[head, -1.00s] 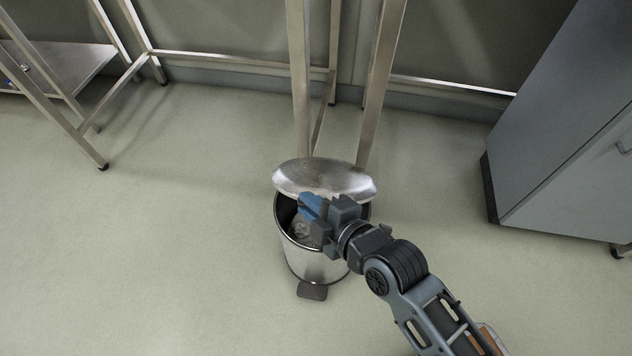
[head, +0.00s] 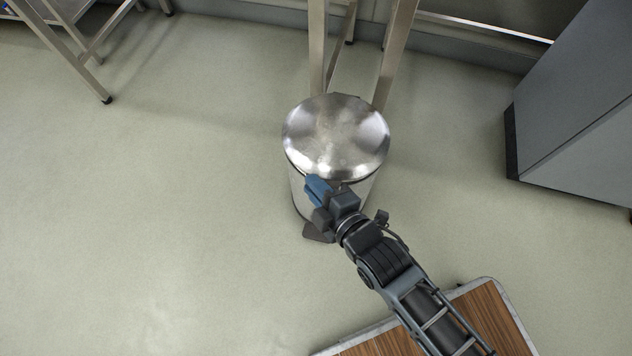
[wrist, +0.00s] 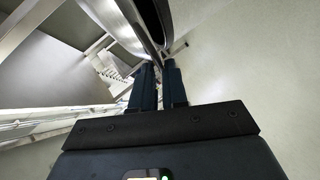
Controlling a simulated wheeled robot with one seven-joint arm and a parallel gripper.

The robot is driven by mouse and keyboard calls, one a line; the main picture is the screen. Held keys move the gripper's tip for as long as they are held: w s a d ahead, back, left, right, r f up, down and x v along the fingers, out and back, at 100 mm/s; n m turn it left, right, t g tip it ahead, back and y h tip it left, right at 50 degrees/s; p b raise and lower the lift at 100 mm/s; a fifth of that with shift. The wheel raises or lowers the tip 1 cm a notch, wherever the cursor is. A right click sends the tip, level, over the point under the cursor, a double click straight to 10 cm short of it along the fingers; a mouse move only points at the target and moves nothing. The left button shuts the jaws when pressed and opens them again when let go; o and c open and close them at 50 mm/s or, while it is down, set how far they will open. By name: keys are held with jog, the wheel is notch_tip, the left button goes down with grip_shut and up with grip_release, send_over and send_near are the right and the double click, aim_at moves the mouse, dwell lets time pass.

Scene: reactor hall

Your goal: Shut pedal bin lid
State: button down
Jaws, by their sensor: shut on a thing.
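The pedal bin (head: 301,192) is a round steel bin standing on the floor. Its shiny lid (head: 337,135) lies over the top, down or nearly down. My gripper (head: 314,182) is at the lid's front edge, with its blue fingers shut on the rim. In the wrist view, the lid (wrist: 112,22) shows at the top, its edge running down between my fingers (wrist: 159,66). A dark gap shows beside that edge, so I cannot tell whether the lid sits flush. The dark pedal (head: 316,234) is at the bin's foot, partly hidden by my gripper.
Steel table legs (head: 394,55) stand right behind the bin. A grey cabinet (head: 580,110) is at the right, and another steel frame (head: 85,65) at the upper left. The floor left of the bin is clear.

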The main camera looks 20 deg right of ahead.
jog(key=shift+d, duration=0.1)
jog(key=c, duration=1.3)
grip_release()
jog(key=shift+w, duration=0.1)
jog(key=shift+r, duration=0.1)
jog(key=p+v, duration=0.2)
jog(key=v, duration=0.6)
jog(key=shift+p, duration=0.4)
jog(key=s+d+r+m+h, duration=0.1)
jog(key=s+d+r+m, duration=0.2)
jog(key=s+r+m, duration=0.3)
jog(key=s+d+r+m+t+h, duration=0.1)
jog(key=s+d+r+m, duration=0.2)
jog(key=s+r+m, duration=0.35)
jog(key=s+d+r+m+h, duration=0.1)
jog(key=s+d+r+m, duration=0.25)
jog(key=s+r, duration=0.5)
notch_tip(320, 180, up, 27)
jog(key=w+p, duration=0.1)
jog(key=p, duration=2.5)
jog(key=shift+w+r+p, duration=0.15)
jog(key=shift+w+p, duration=0.15)
jog(key=shift+w, duration=0.1)
